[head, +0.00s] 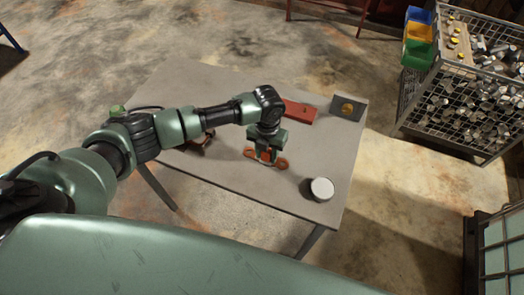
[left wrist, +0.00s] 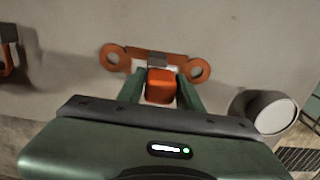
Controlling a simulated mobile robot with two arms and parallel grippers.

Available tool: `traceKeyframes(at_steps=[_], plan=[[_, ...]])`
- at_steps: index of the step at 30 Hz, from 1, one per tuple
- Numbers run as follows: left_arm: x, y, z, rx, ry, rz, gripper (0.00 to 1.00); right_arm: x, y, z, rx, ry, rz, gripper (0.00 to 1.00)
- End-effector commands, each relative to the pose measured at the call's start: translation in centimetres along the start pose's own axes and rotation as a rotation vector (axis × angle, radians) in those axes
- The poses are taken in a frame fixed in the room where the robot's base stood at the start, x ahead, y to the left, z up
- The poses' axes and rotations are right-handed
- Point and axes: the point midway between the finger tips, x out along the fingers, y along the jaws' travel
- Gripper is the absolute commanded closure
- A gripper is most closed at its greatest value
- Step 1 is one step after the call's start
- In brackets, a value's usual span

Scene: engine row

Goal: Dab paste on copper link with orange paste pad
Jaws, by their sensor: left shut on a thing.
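The copper link (head: 281,163) lies flat on the table, a flat bar with a ring at each end. In the left wrist view the copper link (left wrist: 196,70) spans just beyond my fingertips, with a dark grey piece and a pale patch at its middle. My left gripper (head: 264,153) points down over the link. In the left wrist view my left gripper (left wrist: 160,82) is shut on the orange paste pad (left wrist: 160,88). The pad hides part of the link's middle; whether they touch I cannot tell. My right gripper is not in view.
A white-topped round tub (head: 321,188) stands near the table's front right corner. A red block (head: 299,112) and a grey plate with a yellowish disc (head: 337,103) are behind. A brown item lies left, partly under my arm. A wire cage of metal parts (head: 460,130) stands right of the table (head: 215,170).

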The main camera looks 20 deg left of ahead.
Motion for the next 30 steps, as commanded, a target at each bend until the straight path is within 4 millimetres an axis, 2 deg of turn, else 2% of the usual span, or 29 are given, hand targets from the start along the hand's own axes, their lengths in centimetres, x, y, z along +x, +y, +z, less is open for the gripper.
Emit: traceKeyframes(at_steps=[4, 14, 30], plan=[[0.0, -0.7, 0.0, 0.0, 0.0, 0.001, 0.97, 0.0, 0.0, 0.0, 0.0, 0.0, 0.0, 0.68], [-0.2, -0.8, 0.0, -0.001, -0.001, 0.001, 0.97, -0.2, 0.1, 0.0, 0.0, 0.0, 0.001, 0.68], [-5.4, -0.8, 0.1, -0.002, -0.001, 0.0, 0.97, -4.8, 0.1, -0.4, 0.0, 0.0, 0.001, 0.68]])
